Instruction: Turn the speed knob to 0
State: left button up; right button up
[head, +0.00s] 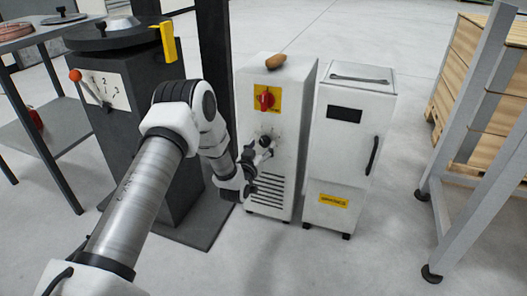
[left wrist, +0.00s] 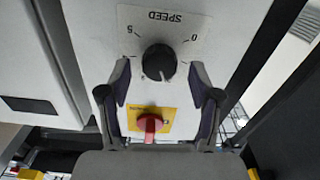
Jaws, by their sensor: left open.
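The speed knob (left wrist: 158,60) is a round black knob on a pale plate marked SPEED, which appears upside down in the left wrist view. The 5 is to its left and the 0 to its right. A pale mark shows at the knob's lower edge. My left gripper (left wrist: 160,68) is open, with one finger on each side of the knob and visible gaps between. In the head view my left gripper (head: 258,150) is at the front of the white cabinet (head: 246,80), below the red switch, and largely hides the knob. My right gripper is out of view.
A red rotary switch (head: 264,99) on a yellow plate sits above the knob; it also shows in the left wrist view (left wrist: 149,125). A brown object (head: 276,61) lies on the cabinet top. Another white cabinet (head: 325,150) stands to the right, a dark machine (head: 180,190) to the left.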

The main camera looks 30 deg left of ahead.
pick_arm(q)
jog(key=shift+w+a+f, duration=0.2)
jog(key=shift+w, duration=0.5)
jog(key=shift+w+r, duration=0.15)
jog(key=shift+w, duration=0.2)
jog(key=c, duration=1.1)
jog(key=shift+c, duration=0.2)
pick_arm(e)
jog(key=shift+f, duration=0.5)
